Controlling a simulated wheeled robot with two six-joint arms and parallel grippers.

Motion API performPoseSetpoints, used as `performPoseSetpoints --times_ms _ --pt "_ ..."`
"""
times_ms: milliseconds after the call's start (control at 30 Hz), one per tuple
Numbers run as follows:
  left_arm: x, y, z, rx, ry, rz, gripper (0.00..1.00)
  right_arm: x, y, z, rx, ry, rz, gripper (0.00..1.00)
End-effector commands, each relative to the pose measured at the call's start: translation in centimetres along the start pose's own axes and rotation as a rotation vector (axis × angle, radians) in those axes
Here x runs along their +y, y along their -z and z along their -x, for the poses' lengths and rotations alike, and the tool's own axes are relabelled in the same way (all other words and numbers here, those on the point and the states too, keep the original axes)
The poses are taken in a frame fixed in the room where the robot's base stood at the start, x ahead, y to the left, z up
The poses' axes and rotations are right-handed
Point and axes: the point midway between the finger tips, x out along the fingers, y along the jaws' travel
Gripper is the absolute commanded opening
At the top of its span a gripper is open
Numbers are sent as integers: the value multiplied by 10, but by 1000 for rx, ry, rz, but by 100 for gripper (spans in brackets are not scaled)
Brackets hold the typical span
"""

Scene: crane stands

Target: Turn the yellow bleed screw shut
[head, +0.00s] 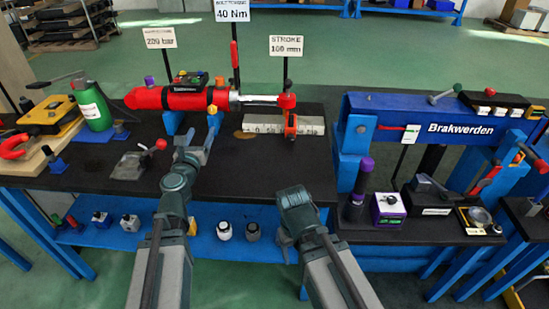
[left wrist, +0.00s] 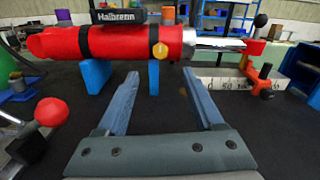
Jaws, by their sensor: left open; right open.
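The yellow bleed screw (left wrist: 160,51) is a small round knob on the near side of the red cylinder (left wrist: 115,42), close to its rod end. In the head view the yellow bleed screw (head: 212,109) is small, just beyond my left gripper. The red cylinder (head: 150,98) lies level on blue supports. My left gripper (head: 198,137) is open and empty. In the left wrist view its two blue fingers (left wrist: 160,74) point toward the cylinder, with the screw between them in the picture but beyond the tips. My right gripper (head: 293,195) is at the table's front edge, away from the cylinder, holding nothing visible.
A black box (left wrist: 118,16) sits on the cylinder. A red-knobbed device (head: 140,163) stands left of my left gripper. A scale block (head: 265,124) with an orange clamp (head: 290,125) is at the right. The black tabletop (head: 240,165) between is mostly clear.

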Motion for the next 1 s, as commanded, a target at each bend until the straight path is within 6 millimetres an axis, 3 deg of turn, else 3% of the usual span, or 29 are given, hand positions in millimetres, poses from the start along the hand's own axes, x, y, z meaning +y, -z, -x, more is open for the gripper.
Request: performPoseSetpoints --times_ms 33,233,567,1000 --pt "-1 0 10 0 1 0 69 0 0 0 0 0 0 69" --pt "-41 -13 4 30 119 -201 69 2 -1 24 0 0 0 69" --pt "-104 -19 12 68 328 -547 69 5 -3 55 0 0 0 69" --pt "-182 -14 43 91 671 -1058 69 10 -6 105 0 0 0 69"
